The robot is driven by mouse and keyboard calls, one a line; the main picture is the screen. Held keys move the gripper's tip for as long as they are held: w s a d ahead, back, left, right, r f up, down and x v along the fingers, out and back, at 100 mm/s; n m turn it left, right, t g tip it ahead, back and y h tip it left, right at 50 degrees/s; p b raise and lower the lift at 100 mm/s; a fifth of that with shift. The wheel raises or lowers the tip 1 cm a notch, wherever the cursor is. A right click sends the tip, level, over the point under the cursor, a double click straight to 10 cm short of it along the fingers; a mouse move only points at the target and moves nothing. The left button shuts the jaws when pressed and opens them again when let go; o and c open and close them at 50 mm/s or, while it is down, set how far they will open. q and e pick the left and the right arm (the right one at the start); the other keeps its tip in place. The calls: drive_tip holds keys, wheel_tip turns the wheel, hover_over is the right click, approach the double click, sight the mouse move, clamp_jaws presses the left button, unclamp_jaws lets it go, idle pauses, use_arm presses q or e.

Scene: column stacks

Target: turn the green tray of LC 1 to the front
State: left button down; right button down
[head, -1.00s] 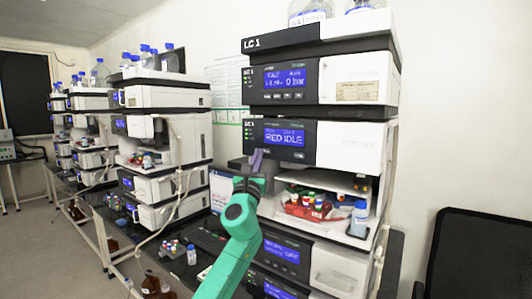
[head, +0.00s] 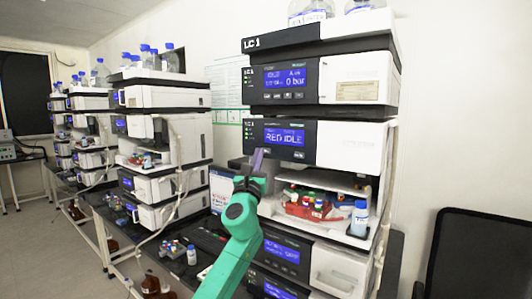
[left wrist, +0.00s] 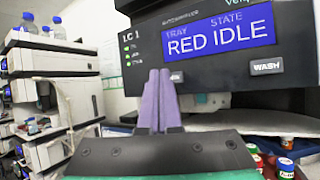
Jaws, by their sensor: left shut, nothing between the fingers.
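The LC 1 autosampler panel (head: 284,137) reads RED IDLE in the head view. In the left wrist view its blue display (left wrist: 222,33) reads TRAY STATE, RED IDLE. A WASH button (left wrist: 267,66) sits below the display on the right, and another button (left wrist: 176,76) lies just beside my fingertips. My left gripper (left wrist: 158,72) has its purple fingers shut and empty, at the panel's lower edge; I cannot tell whether they touch it. The red tray (head: 305,211) with capped vials is at the front of the open bay. My right gripper is out of view.
A bottle with a blue cap (head: 359,219) stands at the bay's right front. More LC modules sit above and below. Another stack (head: 163,150) stands to the left, with a small vial rack (head: 172,249) on the bench. A black chair (head: 470,255) is at the right.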

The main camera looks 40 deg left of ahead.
use_arm(q)
drive_tip(key=shift+w, duration=0.35)
drive_tip(key=shift+w+b, duration=0.35)
drive_tip(key=shift+w, duration=0.05)
idle(0.5)
drive_tip(key=shift+s+r+p, duration=0.1)
drive_tip(key=shift+s+p, duration=0.25)
drive_tip(key=shift+s, duration=0.5)
drive_tip(key=shift+s+p, duration=0.1)
drive_tip(key=shift+p, duration=0.2)
drive_tip(key=s+p, duration=0.1)
drive_tip(key=s, duration=0.3)
drive_tip(key=shift+s+p, duration=0.4)
